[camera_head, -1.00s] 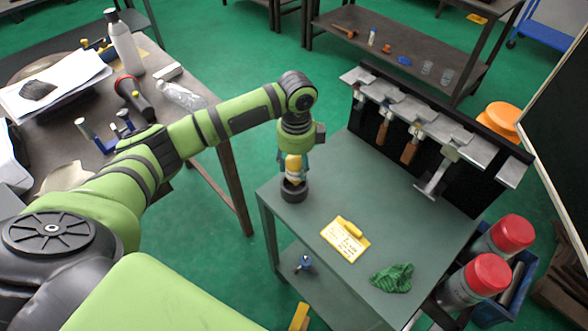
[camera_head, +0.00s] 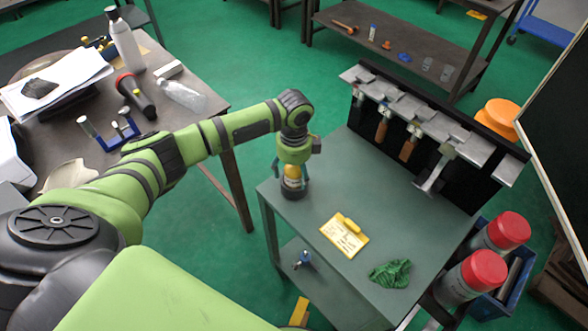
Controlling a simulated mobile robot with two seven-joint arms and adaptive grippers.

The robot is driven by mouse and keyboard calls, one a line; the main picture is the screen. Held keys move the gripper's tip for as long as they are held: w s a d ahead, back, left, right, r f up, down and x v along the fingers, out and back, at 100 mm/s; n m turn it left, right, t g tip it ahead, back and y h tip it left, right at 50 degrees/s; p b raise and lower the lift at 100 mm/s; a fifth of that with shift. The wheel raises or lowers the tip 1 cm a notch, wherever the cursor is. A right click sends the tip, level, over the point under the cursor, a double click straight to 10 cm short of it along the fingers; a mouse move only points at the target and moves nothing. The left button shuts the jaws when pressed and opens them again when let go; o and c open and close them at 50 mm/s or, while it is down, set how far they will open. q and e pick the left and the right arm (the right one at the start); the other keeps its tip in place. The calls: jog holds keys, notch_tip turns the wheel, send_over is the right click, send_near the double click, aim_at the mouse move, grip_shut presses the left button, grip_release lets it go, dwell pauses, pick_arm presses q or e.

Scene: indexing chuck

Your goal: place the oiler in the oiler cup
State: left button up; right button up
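The oiler (camera_head: 292,171), a small yellow-orange bottle, stands at the far left corner of the grey-green cart top. Its lower end is in the dark round oiler cup (camera_head: 293,193), as far as this view shows. My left gripper (camera_head: 291,178) is above and around the oiler, pointing down. Its fingers are spread apart on both sides of the oiler, and it looks open. How deep the oiler sits in the cup is hard to see. My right gripper is not in view.
A yellow clipboard (camera_head: 344,235) and a crumpled green cloth (camera_head: 390,273) lie on the cart top (camera_head: 400,210). A black tool rack (camera_head: 455,150) with hanging tools stands along its back edge. Red-capped cans (camera_head: 470,277) are at the right.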

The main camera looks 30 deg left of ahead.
pick_arm(q)
jog(key=shift+r, duration=0.15)
notch_tip(320, 180, up, 12)
jog(key=b, duration=0.1)
jog(key=shift+b, duration=0.35)
